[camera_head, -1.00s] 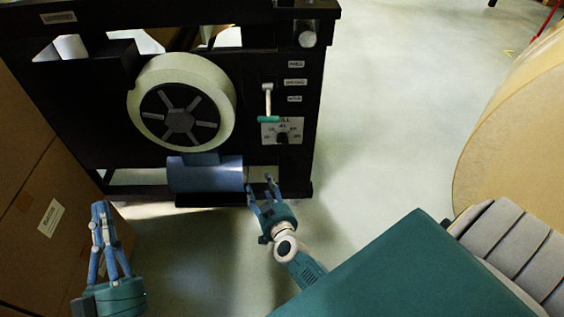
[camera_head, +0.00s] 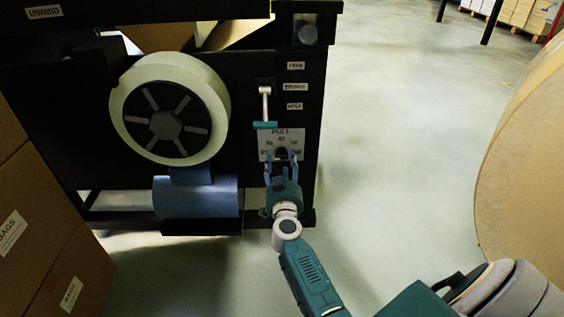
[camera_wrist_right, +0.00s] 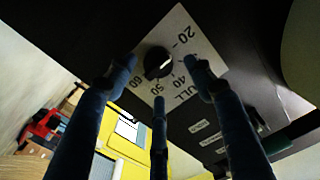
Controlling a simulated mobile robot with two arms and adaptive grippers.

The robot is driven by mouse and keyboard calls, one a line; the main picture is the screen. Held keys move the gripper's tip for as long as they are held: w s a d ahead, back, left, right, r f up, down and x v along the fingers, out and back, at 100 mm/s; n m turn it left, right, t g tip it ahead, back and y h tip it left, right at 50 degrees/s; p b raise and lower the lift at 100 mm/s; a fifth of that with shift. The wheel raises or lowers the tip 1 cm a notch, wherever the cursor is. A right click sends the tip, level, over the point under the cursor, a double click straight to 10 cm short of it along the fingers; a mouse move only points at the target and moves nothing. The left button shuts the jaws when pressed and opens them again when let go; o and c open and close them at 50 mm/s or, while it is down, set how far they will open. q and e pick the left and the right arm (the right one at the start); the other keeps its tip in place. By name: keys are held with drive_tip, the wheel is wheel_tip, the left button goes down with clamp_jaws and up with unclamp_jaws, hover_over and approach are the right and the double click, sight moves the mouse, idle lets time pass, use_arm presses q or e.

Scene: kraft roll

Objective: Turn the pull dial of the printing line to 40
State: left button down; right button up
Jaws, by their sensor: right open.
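The pull dial (camera_head: 282,152) is a dark round knob on a pale plate marked PULL (camera_head: 266,144), low on the right of the black machine. In the right wrist view the knob (camera_wrist_right: 157,62) sits on its plate, with 20, 40, 50 and 60 readable around it. A light mark shows on the knob; its exact reading is hard to tell. My right gripper (camera_head: 282,161) is open just in front of the dial, hiding its lower part. In the wrist view its fingers (camera_wrist_right: 158,78) are spread around the knob, with gaps to it. My left gripper is out of view.
A lever with a teal handle (camera_head: 265,125) hangs just above the plate. A pale roll (camera_head: 215,115) and a blue cylinder (camera_head: 197,197) are to the left. Cartons (camera_head: 45,230) stand at far left, a large kraft roll (camera_head: 530,160) at right. The floor between is clear.

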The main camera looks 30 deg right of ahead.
sight(282, 157)
drive_tip(key=x, duration=0.2)
drive_tip(key=shift+w+d+f+b, duration=0.1)
drive_tip(key=shift+w+d+b, duration=0.1)
drive_tip(key=shift+w+b, duration=0.15)
drive_tip(key=shift+w+d, duration=0.3)
drive_tip(key=shift+w, duration=0.1)
drive_tip(key=c, duration=1.1)
